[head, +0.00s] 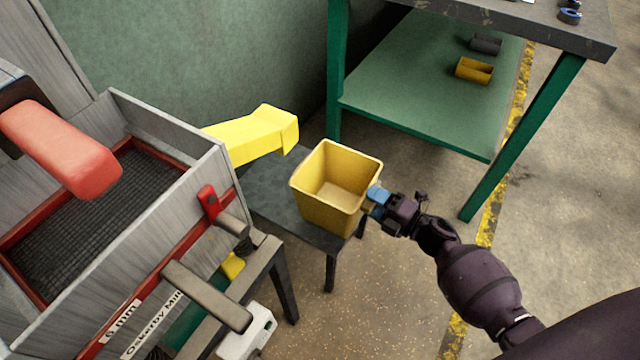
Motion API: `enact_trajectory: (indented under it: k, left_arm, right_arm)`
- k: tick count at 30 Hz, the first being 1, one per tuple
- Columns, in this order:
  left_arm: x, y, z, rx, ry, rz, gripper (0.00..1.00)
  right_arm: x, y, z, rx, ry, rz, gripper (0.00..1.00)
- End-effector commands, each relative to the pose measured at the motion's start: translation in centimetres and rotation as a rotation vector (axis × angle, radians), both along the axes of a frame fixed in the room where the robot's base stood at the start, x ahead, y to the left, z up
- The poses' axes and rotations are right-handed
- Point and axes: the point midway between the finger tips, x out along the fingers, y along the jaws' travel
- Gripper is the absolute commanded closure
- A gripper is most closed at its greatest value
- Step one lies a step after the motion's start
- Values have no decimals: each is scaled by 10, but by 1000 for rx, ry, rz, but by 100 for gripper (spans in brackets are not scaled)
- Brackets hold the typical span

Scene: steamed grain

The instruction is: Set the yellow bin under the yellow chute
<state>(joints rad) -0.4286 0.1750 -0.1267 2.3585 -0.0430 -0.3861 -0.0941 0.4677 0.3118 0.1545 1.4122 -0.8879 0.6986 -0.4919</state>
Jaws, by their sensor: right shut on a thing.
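The yellow bin (325,217) is upright, open at the top and looks empty. It is at the right part of a low dark stand (263,177), and I cannot tell whether its base touches the top. The yellow chute (246,137) comes out of the grey machine, and its mouth is just up and left of the bin, apart from the bin's rim in the picture. My left gripper is not in view.
The grey sieve machine (170,132) with red trim and handles fills the left. Floor at lower right is clear.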

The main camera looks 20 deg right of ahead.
Motion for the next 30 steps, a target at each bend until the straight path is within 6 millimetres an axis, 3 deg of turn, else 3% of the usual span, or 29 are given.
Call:
enact_trajectory:
  k: [15,25,27,30]
  left_arm:
    - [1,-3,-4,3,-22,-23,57]
    - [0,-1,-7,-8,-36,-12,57]
    - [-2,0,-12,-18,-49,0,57]
    - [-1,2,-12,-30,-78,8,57]
  right_arm:
    - [90,60,-2,2,2,0,94]
    - [114,75,-1,3,2,1,94]
    - [110,74,-21,2,13,-1,94]
    - [109,74,-35,3,12,-1,94]
